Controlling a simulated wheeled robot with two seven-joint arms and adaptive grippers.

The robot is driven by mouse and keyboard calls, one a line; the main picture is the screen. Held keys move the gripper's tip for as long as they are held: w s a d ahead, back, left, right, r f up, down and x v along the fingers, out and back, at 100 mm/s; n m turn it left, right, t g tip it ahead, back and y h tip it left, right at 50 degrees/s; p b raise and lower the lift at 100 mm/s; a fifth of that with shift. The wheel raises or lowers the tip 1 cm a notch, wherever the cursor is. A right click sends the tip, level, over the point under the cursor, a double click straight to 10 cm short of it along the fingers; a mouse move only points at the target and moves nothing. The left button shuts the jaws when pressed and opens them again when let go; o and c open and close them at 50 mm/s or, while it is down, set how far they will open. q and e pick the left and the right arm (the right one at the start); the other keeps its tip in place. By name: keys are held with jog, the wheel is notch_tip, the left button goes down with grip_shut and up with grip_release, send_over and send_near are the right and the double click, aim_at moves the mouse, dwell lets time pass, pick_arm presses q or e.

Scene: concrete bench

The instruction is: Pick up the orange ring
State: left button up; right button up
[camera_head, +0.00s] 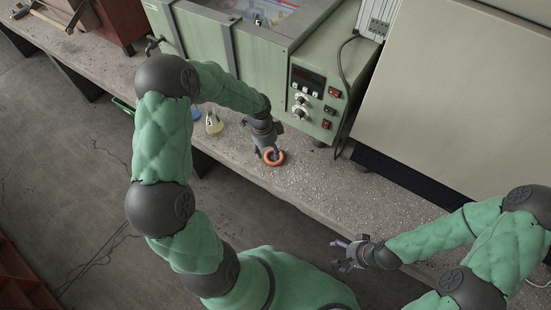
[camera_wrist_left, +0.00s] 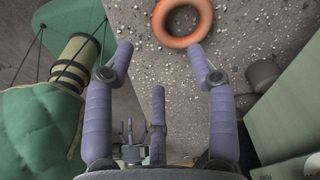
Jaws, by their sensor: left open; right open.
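The orange ring (camera_head: 273,157) lies flat on the speckled concrete bench (camera_head: 340,185), near its front edge. In the left wrist view the ring (camera_wrist_left: 182,42) shows at the top, just beyond the spread purple fingers. My left gripper (camera_head: 268,153) is right at the ring in the head view and partly covers it. In the left wrist view this gripper (camera_wrist_left: 160,62) is open, with nothing between its fingers. My right gripper (camera_head: 341,254) is open and empty, in front of the bench edge, well away from the ring.
A green machine (camera_head: 312,90) with a control panel stands behind the ring. A small flask with yellow liquid (camera_head: 214,124) stands left of my left gripper. A large pale panel (camera_head: 460,85) fills the right back. Bare bench lies right of the ring.

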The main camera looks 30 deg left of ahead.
aim_at(273, 164)
pick_arm(q)
jog(key=f, duration=0.2)
jog(key=shift+d+f+b, duration=0.25)
jog(key=shift+f+b, duration=0.05)
jog(key=shift+f, duration=0.05)
jog(key=f, duration=0.1)
jog(key=f+b, duration=0.1)
jog(key=f, duration=0.1)
jog(key=f+b, duration=0.1)
jog(key=f, duration=0.1)
jog(key=shift+w+d, duration=0.1)
jog(key=shift+d, duration=0.3)
jog(key=shift+r, duration=0.1)
grip_shut()
